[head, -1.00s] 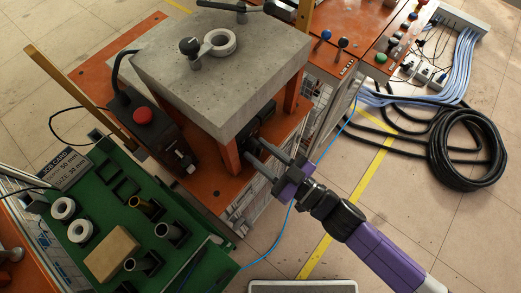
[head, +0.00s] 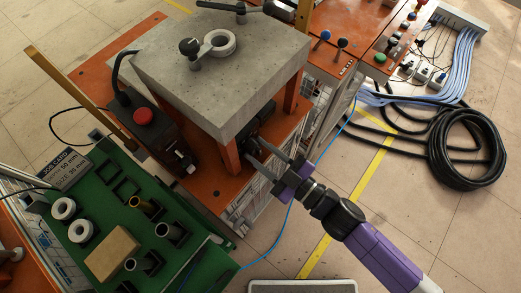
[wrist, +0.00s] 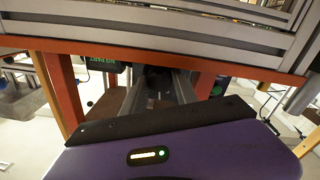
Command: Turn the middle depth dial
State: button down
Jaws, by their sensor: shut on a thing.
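My gripper (head: 254,148) reaches in from the lower right, under the front edge of the concrete slab (head: 215,75). Its two grey fingers end at a dark unit (head: 262,130) between the orange legs. They are shut on the middle depth dial there, which the fingers and shadow mostly hide. In the wrist view the fingers (wrist: 160,88) run inward to a dark spot; I cannot make out the dial's face or its setting.
Orange legs (head: 229,157) stand close to the fingers. A green tray (head: 190,258) with rings and tubes is at lower left.

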jog(key=c, duration=1)
grip_release()
jog(key=shift+o, duration=0.2)
jog(key=b+v, duration=0.1)
jog(key=v, duration=0.7)
jog(key=shift+a, duration=0.1)
